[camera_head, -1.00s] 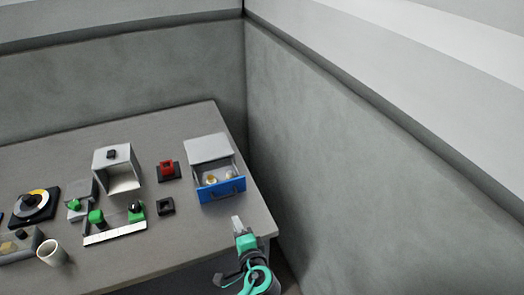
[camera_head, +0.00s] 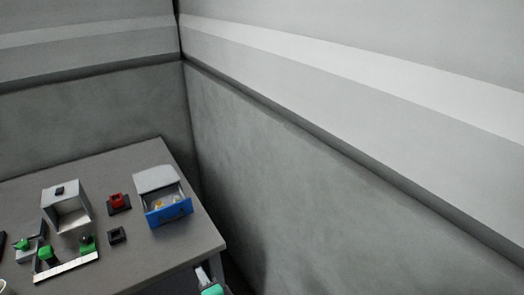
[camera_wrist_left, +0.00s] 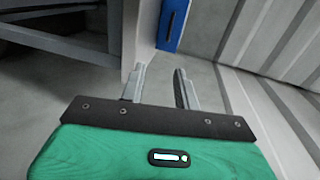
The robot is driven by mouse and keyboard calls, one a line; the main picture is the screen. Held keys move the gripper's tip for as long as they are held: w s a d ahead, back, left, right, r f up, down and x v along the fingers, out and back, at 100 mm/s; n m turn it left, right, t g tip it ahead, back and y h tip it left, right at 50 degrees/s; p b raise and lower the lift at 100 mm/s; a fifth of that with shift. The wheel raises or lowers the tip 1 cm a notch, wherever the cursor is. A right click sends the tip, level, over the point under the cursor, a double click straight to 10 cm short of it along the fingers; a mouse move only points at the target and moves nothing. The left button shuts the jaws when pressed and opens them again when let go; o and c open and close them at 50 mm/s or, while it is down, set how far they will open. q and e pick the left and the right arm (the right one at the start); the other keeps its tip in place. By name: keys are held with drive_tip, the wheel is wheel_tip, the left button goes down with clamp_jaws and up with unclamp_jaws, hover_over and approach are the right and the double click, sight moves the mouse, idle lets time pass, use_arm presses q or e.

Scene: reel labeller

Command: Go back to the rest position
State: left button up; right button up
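My left gripper (camera_head: 205,276) shows at the bottom edge of the head view, just off the table's front right corner. In the left wrist view its two fingers (camera_wrist_left: 160,88) are apart with nothing between them, so it is open and empty. The grey table (camera_head: 180,262) is beside and behind it. A drawer unit with a blue front (camera_head: 169,216) stands at the table's right end. Its drawer is pulled out, with small pale and yellowish items inside. The blue front also shows in the left wrist view (camera_wrist_left: 173,24). My right gripper is in neither view.
On the table are a white box (camera_head: 66,200), a red block on a dark base (camera_head: 117,202), a small black square holder (camera_head: 117,236), and green parts by a white strip (camera_head: 66,271). Grey walls rise behind and to the right. Floor is clear beyond the table's right edge.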

use_arm(q)
drive_tip(key=s+f+g+h, duration=0.2)
drive_tip(key=s+f, duration=0.2)
drive_tip(key=f, duration=0.7)
drive_tip(key=s+f+g+h, duration=0.2)
drive_tip(key=s+f, duration=0.3)
drive_tip(key=f, duration=0.7)
drive_tip(key=s+f+g+h, duration=0.2)
drive_tip(key=s+f, duration=0.2)
drive_tip(key=f, duration=0.7)
drive_tip(key=s+a+f+n+g, duration=0.2)
drive_tip(key=s+f, duration=0.4)
drive_tip(key=s, duration=0.4)
drive_tip(key=s+a+f+n+g+h, duration=0.1)
drive_tip(key=s+a+f+n, duration=0.3)
drive_tip(key=s, duration=0.6)
drive_tip(key=s+a+f+n+g+h, duration=0.1)
drive_tip(key=s+a+f+n+g, duration=0.2)
drive_tip(key=s+f, duration=0.5)
drive_tip(key=shift+s+a+f, duration=0.25)
drive_tip(key=shift+s+a, duration=0.4)
drive_tip(key=shift+s, duration=0.6)
